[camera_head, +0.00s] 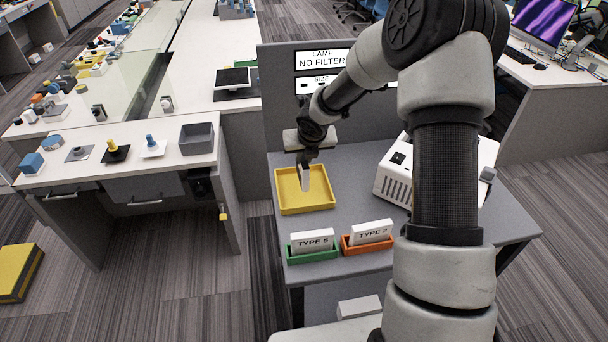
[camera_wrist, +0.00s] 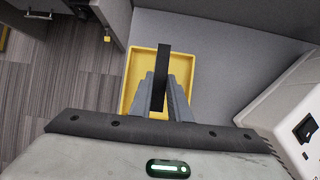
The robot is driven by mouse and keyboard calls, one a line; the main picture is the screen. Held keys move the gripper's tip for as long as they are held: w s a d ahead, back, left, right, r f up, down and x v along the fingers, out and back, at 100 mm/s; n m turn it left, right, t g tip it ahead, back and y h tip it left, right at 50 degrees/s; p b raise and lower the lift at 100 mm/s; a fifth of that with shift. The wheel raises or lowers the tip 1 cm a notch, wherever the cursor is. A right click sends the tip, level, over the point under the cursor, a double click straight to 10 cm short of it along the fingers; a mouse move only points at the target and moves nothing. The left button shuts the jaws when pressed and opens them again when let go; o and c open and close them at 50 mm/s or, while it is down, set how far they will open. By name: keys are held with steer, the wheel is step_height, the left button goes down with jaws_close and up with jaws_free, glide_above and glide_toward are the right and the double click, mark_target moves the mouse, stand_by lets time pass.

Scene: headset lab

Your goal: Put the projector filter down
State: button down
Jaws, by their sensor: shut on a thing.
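In the wrist view the filter (camera_wrist: 162,70) shows edge-on as a dark strip between the two grey fingers (camera_wrist: 161,98). It is above the yellow tray (camera_head: 325,207), over its middle. The tray also shows in the wrist view (camera_wrist: 133,68), and its visible floor is empty. I cannot tell whether the filter's lower edge touches the tray floor.
A green holder (camera_head: 313,256) with a "TYPE 5" card and an orange holder (camera_head: 367,247) with a "TYPE 2" card stand at the table's front. A white projector (camera_head: 396,184) stands right of the tray.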

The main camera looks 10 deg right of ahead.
steer(key=shift+f+b, duration=0.75)
steer(key=shift+f, duration=1.4)
steer(key=shift+f, duration=0.25)
steer(key=c, duration=1.7)
jaws_free()
steer(key=shift+r, duration=0.1)
steer(key=shift+o, duration=0.2)
steer(key=shift+r, duration=0.3)
steer(key=p+v, duration=0.3)
steer(key=v, duration=0.8)
steer(key=shift+s+r+p, duration=0.25)
steer(key=shift+r+p, duration=0.05)
